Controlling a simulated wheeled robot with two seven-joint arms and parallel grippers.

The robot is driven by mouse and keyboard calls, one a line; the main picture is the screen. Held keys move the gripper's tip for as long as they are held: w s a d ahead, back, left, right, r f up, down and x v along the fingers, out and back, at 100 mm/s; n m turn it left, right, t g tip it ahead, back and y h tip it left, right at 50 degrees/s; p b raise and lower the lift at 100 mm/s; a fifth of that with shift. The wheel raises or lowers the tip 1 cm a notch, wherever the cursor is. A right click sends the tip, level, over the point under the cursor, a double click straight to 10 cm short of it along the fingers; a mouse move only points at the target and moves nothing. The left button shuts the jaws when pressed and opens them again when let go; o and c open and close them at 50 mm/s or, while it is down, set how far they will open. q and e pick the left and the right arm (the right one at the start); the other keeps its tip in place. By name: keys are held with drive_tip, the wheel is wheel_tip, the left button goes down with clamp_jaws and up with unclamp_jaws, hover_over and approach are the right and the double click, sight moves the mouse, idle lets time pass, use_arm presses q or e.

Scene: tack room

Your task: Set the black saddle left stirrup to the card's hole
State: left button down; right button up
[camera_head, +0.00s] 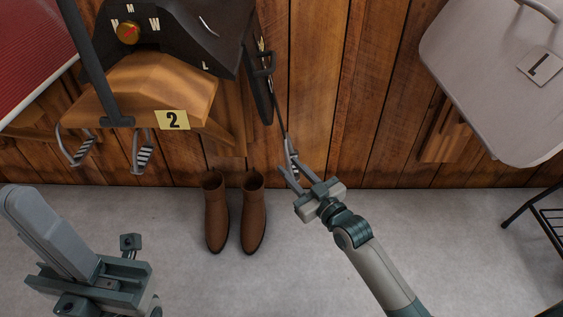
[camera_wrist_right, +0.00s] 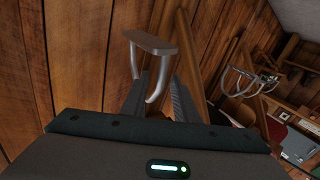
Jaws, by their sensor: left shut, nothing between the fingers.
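The black saddle (camera_head: 188,38) sits at the top of the head view, with a dial marked W, M, N and a letter L on its side. A dark strap with a buckle (camera_head: 265,64) hangs on its right side, down to a metal stirrup (camera_head: 292,155). The yellow card (camera_head: 172,120) reads 2 on the wooden rack (camera_head: 150,85). My right gripper (camera_head: 298,177) is open just below this stirrup; the stirrup also shows by its fingers in the right wrist view (camera_wrist_right: 150,42). Whether they touch cannot be told. My left gripper (camera_head: 130,245) is shut and empty at lower left.
Two more stirrups (camera_head: 76,150) (camera_head: 142,155) hang at the left, near a dark upright bar (camera_head: 90,60). Brown boots (camera_head: 234,210) stand on the floor by the wall. A pale panel marked L (camera_head: 490,70) is at right, a black rack (camera_head: 545,215) below it.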

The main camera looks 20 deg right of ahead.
drive_tip(key=b+x, duration=0.1)
drive_tip(key=x, duration=0.4)
drive_tip(key=shift+w, duration=0.15)
clamp_jaws()
